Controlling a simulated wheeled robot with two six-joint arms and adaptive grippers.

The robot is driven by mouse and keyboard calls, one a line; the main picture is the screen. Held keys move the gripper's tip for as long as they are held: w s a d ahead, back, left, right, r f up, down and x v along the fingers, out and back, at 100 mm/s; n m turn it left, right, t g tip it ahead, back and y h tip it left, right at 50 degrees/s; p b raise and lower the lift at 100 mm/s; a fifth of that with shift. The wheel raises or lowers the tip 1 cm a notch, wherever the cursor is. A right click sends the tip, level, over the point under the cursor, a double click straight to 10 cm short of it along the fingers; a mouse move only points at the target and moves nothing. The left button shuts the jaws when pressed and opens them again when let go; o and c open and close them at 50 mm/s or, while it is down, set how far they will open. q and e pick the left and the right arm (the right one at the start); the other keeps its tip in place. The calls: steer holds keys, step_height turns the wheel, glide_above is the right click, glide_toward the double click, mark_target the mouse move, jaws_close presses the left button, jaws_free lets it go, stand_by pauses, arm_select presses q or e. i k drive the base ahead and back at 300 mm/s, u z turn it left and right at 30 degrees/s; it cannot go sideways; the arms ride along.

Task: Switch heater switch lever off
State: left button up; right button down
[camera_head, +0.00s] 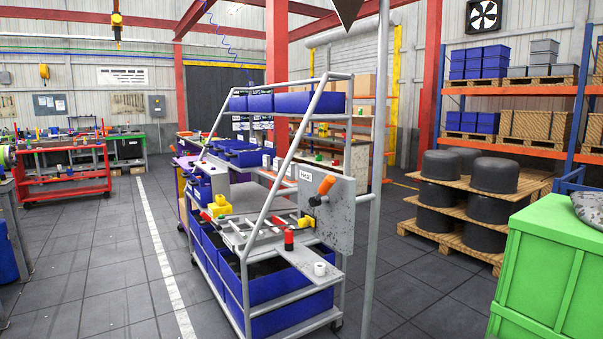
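The heater switch lever (326,186) has an orange handle and a dark pivot. It sits on a grey metal panel (339,213) fixed to the near side of the wheeled rack. The lever tilts up and to the right from its pivot. A small white label (306,175) with dark marks, too small to read, is at the panel's upper left. Neither of my grippers shows in the head view.
The silver-framed rack (238,276) holds blue bins (272,282) and loose parts. A vertical grey pole (378,160) stands right of the panel. A green crate (552,270) is at the right, with black drums (494,173) on pallets behind. Floor left of the rack is clear.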

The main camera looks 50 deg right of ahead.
mark_target(329, 182)
steer(key=z, duration=0.5)
steer(key=i, duration=1.3)
steer(key=z, duration=0.55)
